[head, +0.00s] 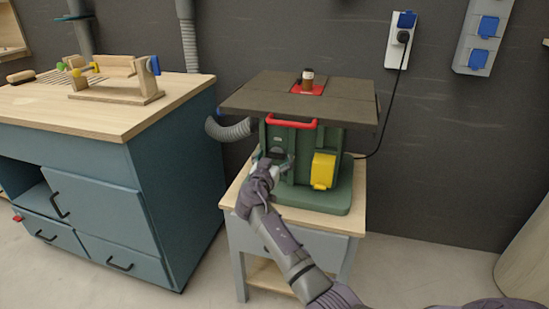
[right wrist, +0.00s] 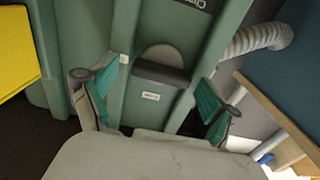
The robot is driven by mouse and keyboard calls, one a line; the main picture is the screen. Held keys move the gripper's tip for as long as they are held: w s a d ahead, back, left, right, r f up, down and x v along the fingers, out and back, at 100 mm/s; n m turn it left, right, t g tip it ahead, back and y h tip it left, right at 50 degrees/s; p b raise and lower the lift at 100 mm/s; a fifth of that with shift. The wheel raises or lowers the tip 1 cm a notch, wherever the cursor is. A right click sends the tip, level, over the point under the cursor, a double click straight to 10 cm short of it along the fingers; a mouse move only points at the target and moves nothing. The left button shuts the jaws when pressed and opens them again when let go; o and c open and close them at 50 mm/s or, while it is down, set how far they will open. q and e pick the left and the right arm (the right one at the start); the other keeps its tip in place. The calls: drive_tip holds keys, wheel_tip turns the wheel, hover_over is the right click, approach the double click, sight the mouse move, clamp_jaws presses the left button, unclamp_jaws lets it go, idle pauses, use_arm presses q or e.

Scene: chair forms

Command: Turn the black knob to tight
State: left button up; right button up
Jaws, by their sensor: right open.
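The green router table machine (head: 335,195) stands on a wooden-topped cabinet (head: 352,222). In the right wrist view, the black knob (right wrist: 160,73) is a dark bar in front of a round grey disc on the machine's green front. A small white label sits just below it. My right gripper (head: 274,160) is at the machine's front left. In the right wrist view its two teal-padded fingers (right wrist: 154,100) are spread wide, one on each side of the knob, and appear apart from it. The knob's setting cannot be read. My left gripper is not in view.
A red handle (head: 291,123) is above my right gripper, and a yellow box (head: 323,170) is right of it. A grey hose (head: 230,130) runs at the machine's left. A blue workbench (head: 175,180) stands left.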

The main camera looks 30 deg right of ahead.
drive_tip(key=c, duration=1.1)
drive_tip(key=shift+c, duration=0.2)
